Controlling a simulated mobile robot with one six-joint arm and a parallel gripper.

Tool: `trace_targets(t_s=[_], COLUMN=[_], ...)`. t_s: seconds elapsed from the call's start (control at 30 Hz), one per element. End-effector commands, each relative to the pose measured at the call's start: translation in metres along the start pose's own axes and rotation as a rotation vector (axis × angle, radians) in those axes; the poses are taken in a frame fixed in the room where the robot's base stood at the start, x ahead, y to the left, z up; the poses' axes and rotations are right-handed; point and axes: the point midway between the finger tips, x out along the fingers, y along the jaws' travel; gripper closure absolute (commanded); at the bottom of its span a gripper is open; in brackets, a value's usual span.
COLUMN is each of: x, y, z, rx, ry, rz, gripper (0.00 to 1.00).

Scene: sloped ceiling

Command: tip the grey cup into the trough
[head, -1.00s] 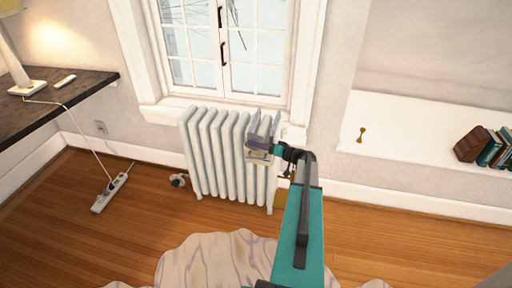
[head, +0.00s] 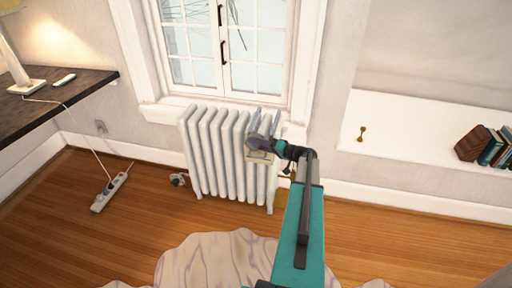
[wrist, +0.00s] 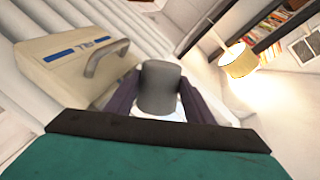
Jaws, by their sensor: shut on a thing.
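The grey cup (wrist: 158,88) sits between the two dark purple fingers of my gripper (wrist: 158,98) in the wrist view. My gripper is shut on it. In the head view my gripper (head: 258,142) is at the right end of the radiator, and I cannot make out the cup clearly there. The cream trough (wrist: 65,68), with a blue stripe and lettering, lies just left of the cup in the wrist view. A grey curved handle-like piece shows at its edge. In the head view the trough (head: 260,157) is against the radiator front, partly covered by my gripper.
The white ribbed radiator (head: 215,150) stands under the window. A dark shelf (head: 50,98) with a lamp is at the left. A power strip (head: 109,193) lies on the floor. Books (head: 485,147) and a small brass item (head: 361,133) are on the white ledge at right.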

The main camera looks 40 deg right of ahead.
Motion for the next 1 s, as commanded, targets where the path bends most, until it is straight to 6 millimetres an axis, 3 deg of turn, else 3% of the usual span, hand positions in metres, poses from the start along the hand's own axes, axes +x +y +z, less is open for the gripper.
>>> trace_targets(t_s=[1.0], x=[-0.0005], y=[-0.0033], z=[-0.0049], rx=[0.157], ry=[-0.025], rz=[-0.009], gripper=[0.75])
